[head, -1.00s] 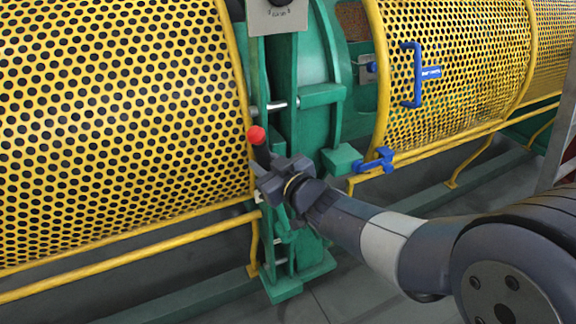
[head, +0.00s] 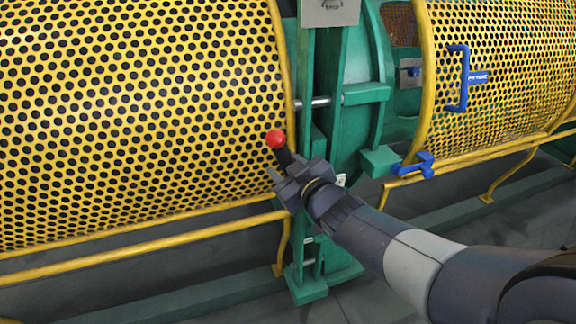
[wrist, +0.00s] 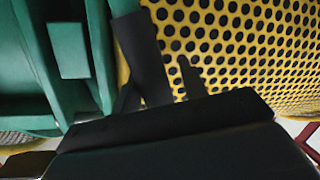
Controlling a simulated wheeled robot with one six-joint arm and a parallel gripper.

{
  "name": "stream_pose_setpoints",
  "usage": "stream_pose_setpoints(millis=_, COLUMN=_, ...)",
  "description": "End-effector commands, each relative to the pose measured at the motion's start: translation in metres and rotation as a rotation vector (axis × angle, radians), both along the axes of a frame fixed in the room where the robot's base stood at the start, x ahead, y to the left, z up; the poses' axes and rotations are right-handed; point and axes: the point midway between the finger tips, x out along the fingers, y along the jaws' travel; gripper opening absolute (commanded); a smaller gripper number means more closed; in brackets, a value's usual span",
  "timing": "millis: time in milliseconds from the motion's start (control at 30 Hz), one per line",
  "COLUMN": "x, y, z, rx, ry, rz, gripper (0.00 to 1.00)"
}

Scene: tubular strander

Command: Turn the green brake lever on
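A dark lever with a red ball knob (head: 275,139) stands in front of the yellow perforated guard, beside the green post (head: 302,80). Its shaft slants up and left; its lower end is hidden behind my gripper. My gripper (head: 287,178) is at the shaft just below the knob. In the wrist view, a dark bar (wrist: 145,55) and a smaller dark prong show against the guard; the red knob is not visible there. I cannot tell whether my fingers are closed around the shaft. No green-coloured lever handle is clearly visible.
The large yellow guard (head: 130,120) fills the left, with yellow rails below. A second guard with a blue handle (head: 459,78) and a blue latch (head: 415,166) is at the right. A grey plate (head: 330,10) sits on the post. Grey floor lies below.

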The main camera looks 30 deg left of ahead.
Motion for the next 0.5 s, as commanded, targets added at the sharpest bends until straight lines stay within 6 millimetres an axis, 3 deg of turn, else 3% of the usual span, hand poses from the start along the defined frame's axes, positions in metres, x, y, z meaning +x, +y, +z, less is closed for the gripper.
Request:
stream_pose_setpoints(millis=100, x=0.0, y=0.0, z=0.0, rx=0.001, ry=0.0, rz=0.0, gripper=0.48)
stream_pose_setpoints(millis=500, x=-0.004, y=-0.01, z=0.004, rx=0.003, ry=0.002, rz=-0.004, gripper=0.49)
